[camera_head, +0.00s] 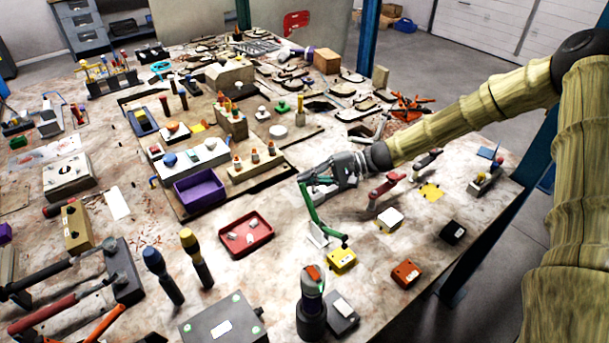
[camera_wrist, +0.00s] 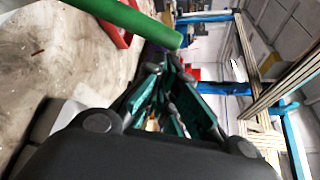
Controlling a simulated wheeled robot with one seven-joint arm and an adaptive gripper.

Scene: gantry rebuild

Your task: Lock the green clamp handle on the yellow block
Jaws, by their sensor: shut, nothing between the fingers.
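The green clamp handle (camera_head: 306,201) stands upright, its lower arm (camera_head: 328,231) reaching toward the yellow block (camera_head: 341,261). The arm's black tip (camera_head: 344,239) is over the block's rear edge; I cannot tell whether it presses on it. The clamp has a pale base plate (camera_head: 318,235). My gripper (camera_head: 307,181) is shut and empty, at the top of the handle; contact is unclear. In the wrist view the green bar (camera_wrist: 128,20) crosses the upper left, just beyond my gripper's closed fingertips (camera_wrist: 174,62). The yellow block is not recognisable in the wrist view.
A red clamp (camera_head: 388,185) stands right of the green one. White (camera_head: 388,219), orange (camera_head: 406,272) and black (camera_head: 453,232) blocks lie nearby. A red tray (camera_head: 247,252) lies to the left. A dark post with a red top (camera_head: 312,310) stands in front.

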